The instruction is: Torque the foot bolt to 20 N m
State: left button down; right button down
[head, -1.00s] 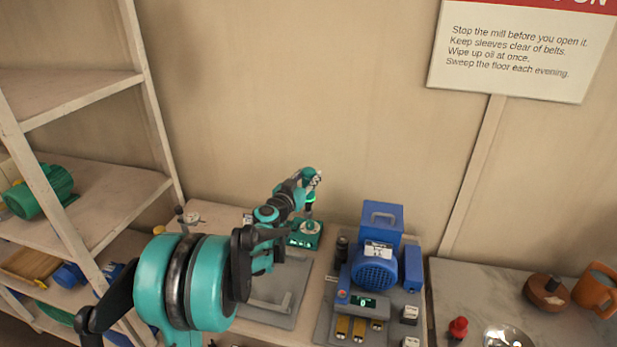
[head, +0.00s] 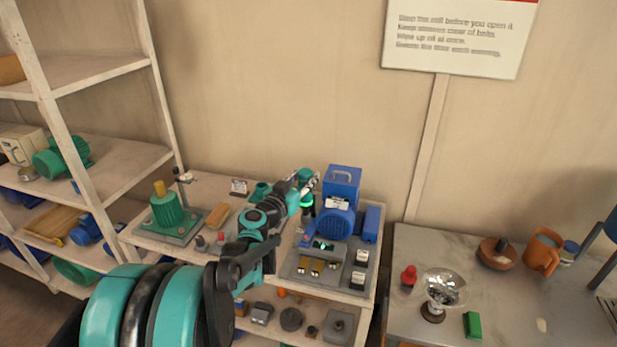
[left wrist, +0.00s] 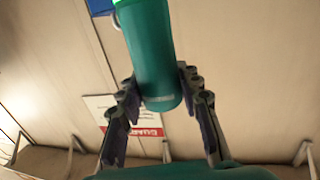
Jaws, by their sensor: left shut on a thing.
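My left gripper (head: 304,186) is shut on a teal cylindrical power tool (head: 307,207) with a lit green ring. In the left wrist view the tool (left wrist: 156,60) sits between both fingers (left wrist: 158,92). In the head view the tool is at the left edge of the blue hammer mill (head: 336,222), which stands on a grey base plate (head: 297,272). A small control box with a green display (head: 323,246) is in front of the mill. I cannot make out the foot bolt or the tool's tip. My right gripper is not in view.
A teal stand (head: 260,190) is behind my left arm. Shelves are at left.

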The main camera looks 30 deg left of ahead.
aim_at(306, 200)
pick_arm(q)
jog(key=shift+f+b, duration=0.55)
jog(key=shift+f, duration=0.2)
jog(key=shift+f+b, duration=2)
jog(key=shift+f, duration=0.5)
jog(key=shift+s+f+b, duration=0.1)
jog(key=shift+f+b, duration=0.6)
jog(key=shift+f, duration=0.15)
dwell(1.8)
jog(key=shift+r, duration=0.15)
jog(key=shift+r+p, duration=2.05)
jog(key=shift+r, duration=0.35)
jog(key=shift+a, duration=0.1)
